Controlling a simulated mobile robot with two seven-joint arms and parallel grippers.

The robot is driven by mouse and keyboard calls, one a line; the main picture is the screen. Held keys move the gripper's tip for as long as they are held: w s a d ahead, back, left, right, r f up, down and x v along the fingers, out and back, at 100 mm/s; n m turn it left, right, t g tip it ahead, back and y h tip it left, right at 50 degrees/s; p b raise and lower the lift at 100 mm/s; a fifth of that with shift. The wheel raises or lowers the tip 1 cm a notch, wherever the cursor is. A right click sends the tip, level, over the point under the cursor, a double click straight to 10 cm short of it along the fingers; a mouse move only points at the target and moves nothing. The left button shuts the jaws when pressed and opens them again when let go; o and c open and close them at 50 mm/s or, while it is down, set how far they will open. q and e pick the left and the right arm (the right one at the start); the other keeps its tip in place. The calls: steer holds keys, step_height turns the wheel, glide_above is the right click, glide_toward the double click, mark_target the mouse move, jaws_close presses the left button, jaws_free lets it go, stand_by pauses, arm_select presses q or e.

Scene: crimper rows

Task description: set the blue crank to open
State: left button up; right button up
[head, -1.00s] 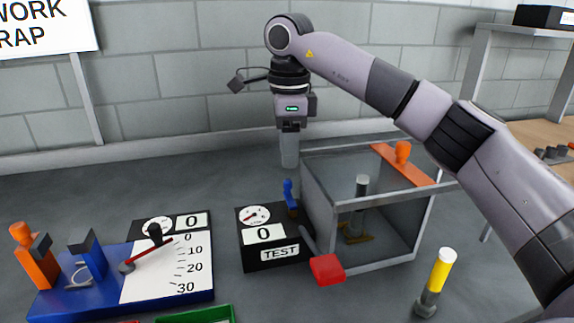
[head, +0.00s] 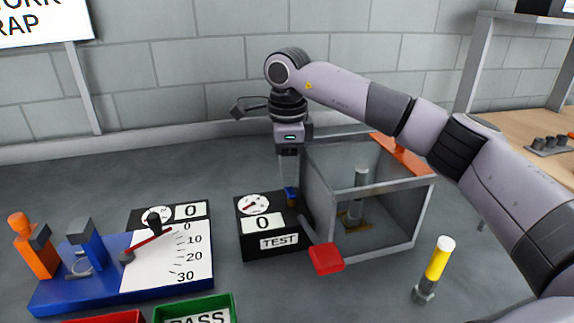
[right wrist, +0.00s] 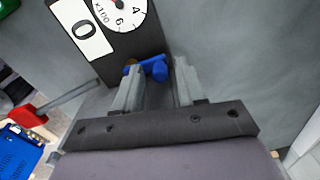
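The blue crank (head: 291,195) is on the right side of the black test box (head: 264,227), which bears a dial, a "0" readout and a TEST label. My right gripper (head: 290,186) is pointed down at the crank from above. In the right wrist view the two fingers (right wrist: 157,66) are apart, and the blue crank (right wrist: 157,72) shows in the gap near the fingertips. I cannot tell whether a finger touches it. No open or shut marking for the crank is readable. My left gripper is not in view.
A clear-walled grey-framed box (head: 368,247) with an orange bar on top stands right of the test box. A red-ended lever (head: 326,259) sticks out in front.

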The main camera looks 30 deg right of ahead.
jaws_close()
steer(key=shift+n, duration=0.3)
steer(key=shift+w+a+r+n+p, duration=0.1)
steer(key=shift+a+n+p, duration=0.25)
steer(key=shift+n+p, duration=0.4)
steer(key=n, duration=0.1)
steer(key=a+n, duration=0.1)
steer(key=n, duration=0.1)
steer(key=shift+p, duration=0.4)
steer(key=n, duration=0.1)
steer(key=a+n, duration=0.1)
steer(key=n, duration=0.2)
steer(key=shift+s+a+p, duration=0.15)
steer(key=shift+s+p, duration=0.15)
steer(key=shift+p, duration=0.05)
steer(key=shift+s+a+n+y, duration=0.1)
steer(key=shift+s+a+n, duration=0.1)
steer(key=shift+n, duration=0.6)
steer(key=shift+s+a+n+y, duration=0.1)
steer(key=shift+s+a+n, duration=0.1)
steer(key=shift+n, duration=0.65)
steer(key=shift+s+a+n+y, duration=0.1)
steer(key=shift+a+n, duration=0.1)
steer(key=shift+n, duration=0.6)
steer(key=shift+o, duration=1.2)
jaws_free()
